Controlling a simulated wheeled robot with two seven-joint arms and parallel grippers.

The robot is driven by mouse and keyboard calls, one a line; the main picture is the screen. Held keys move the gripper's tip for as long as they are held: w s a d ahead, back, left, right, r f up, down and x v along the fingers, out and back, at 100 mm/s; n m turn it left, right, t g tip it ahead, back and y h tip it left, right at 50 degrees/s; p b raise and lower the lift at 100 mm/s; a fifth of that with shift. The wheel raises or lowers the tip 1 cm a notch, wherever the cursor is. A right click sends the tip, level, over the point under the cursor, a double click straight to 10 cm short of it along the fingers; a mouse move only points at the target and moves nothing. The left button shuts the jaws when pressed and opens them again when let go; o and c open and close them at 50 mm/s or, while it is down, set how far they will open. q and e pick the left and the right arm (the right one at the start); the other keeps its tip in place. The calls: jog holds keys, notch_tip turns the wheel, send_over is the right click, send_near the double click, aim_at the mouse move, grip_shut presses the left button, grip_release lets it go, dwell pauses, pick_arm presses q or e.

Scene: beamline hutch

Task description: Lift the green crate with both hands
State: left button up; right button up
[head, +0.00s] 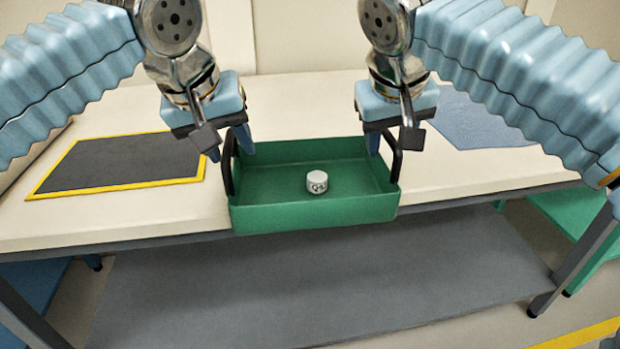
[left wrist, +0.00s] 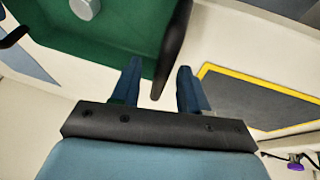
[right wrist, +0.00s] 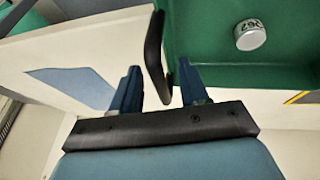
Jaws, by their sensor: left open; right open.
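The green crate (head: 315,216) sits level on the table at its front edge, with a black handle at each end. A small white cylinder with dark marks (head: 317,182) lies inside it. My left gripper (head: 231,153) is open at the left handle (head: 228,166); in the left wrist view that handle (left wrist: 174,45) reaches down between the two fingers. My right gripper (head: 388,150) is open at the right handle (head: 396,158); in the right wrist view this handle (right wrist: 153,50) also reaches between the fingers. Neither gripper is closed on a handle.
A dark mat with a yellow border (head: 120,163) lies left of the crate on the pale table (head: 300,95). A blue mat (head: 470,120) lies to the right. A grey shelf (head: 320,285) is below. Table surface beside the crate is clear.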

pick_arm(q)
jog(key=shift+f, duration=0.15)
pick_arm(e)
jog(key=shift+f, duration=0.15)
pick_arm(q)
grip_shut()
pick_arm(e)
grip_shut()
